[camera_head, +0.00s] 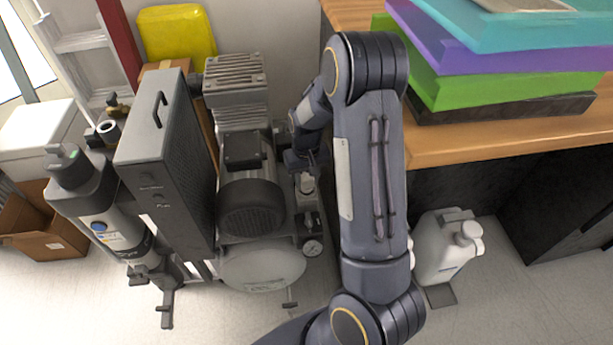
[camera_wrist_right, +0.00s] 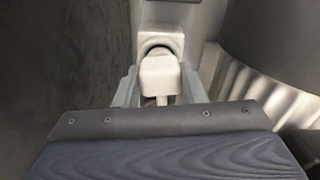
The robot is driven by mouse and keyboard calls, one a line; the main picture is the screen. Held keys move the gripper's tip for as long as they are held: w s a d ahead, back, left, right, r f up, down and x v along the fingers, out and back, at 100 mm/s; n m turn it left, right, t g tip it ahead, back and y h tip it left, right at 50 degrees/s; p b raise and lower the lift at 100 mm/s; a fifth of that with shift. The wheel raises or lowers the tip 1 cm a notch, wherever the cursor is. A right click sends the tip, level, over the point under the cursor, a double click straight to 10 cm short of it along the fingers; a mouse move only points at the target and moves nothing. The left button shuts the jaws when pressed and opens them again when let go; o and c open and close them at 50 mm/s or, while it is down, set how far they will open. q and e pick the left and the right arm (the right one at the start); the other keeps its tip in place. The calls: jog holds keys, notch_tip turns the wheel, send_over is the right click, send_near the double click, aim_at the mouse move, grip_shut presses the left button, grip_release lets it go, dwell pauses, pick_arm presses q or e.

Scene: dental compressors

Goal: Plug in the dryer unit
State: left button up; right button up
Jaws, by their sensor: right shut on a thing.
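The dryer unit (camera_head: 165,150) is a tall dark grey box with a handle on top and a vented side. It stands upright against the left side of the compressor (camera_head: 245,190). My right arm reaches down behind the compressor's right side, and its gripper (camera_head: 305,165) is partly hidden there by my own arm. In the right wrist view the gripper (camera_wrist_right: 160,95) is shut on a white plug (camera_wrist_right: 159,75). The plug is in line with a pale socket housing (camera_wrist_right: 161,40) directly beyond it; I cannot tell how deep it sits. My left gripper is not in view.
A filter bottle (camera_head: 95,205) stands left of the dryer. A wooden desk (camera_head: 470,145) with stacked coloured trays (camera_head: 500,60) is at the right, with a white jug (camera_head: 440,245) below it. A yellow container (camera_head: 175,32) is behind. Floor in front is clear.

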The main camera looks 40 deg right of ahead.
jog(key=shift+f+b, duration=0.4)
jog(key=shift+f, duration=0.3)
jog(key=o, duration=1.1)
jog(key=shift+r, duration=0.1)
jog(key=shift+c, duration=0.2)
jog(key=shift+r, duration=0.1)
notch_tip(320, 180, up, 8)
jog(key=p, duration=0.3)
jog(key=shift+f, duration=0.2)
